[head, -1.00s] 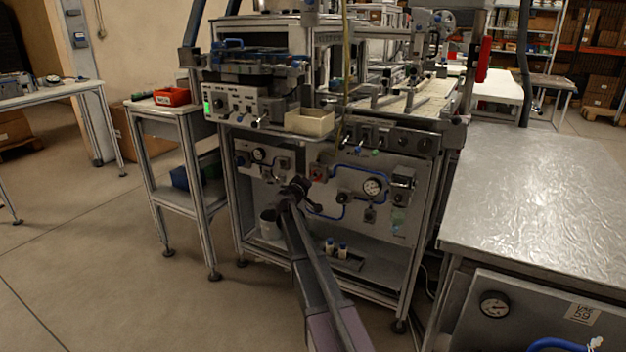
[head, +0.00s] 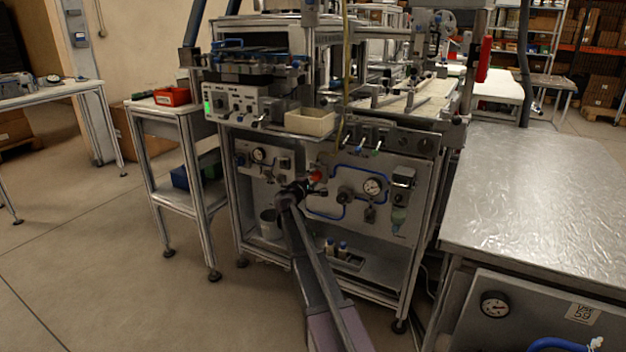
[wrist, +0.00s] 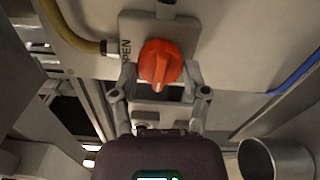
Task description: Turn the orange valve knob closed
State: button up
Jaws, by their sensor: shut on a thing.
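The orange valve knob (wrist: 160,63) sits on a grey plate (wrist: 187,32) in the wrist view, its raised grip pointing roughly up and down in the picture. Lettering ending in "PEN" shows on the plate to its left. My gripper (wrist: 160,76) has one finger on each side of the knob and is shut on it. In the head view the knob (head: 317,176) is a small orange spot on the machine's front panel, with my gripper (head: 304,186) against it from the lower left. The knob's underside is partly hidden.
The panel has a pressure gauge (head: 372,186) and blue tubing right of the knob. A yellow hose (wrist: 75,40) meets the plate's left side. A metal cup (wrist: 270,160) stands at lower right in the wrist view. A metal-topped table (head: 540,190) is at right.

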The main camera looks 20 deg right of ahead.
jog(key=shift+w+n, duration=0.15)
jog(key=shift+n, duration=0.15)
jog(key=o, duration=1.1)
jog(key=shift+o, duration=0.2)
jog(key=v, duration=1.2)
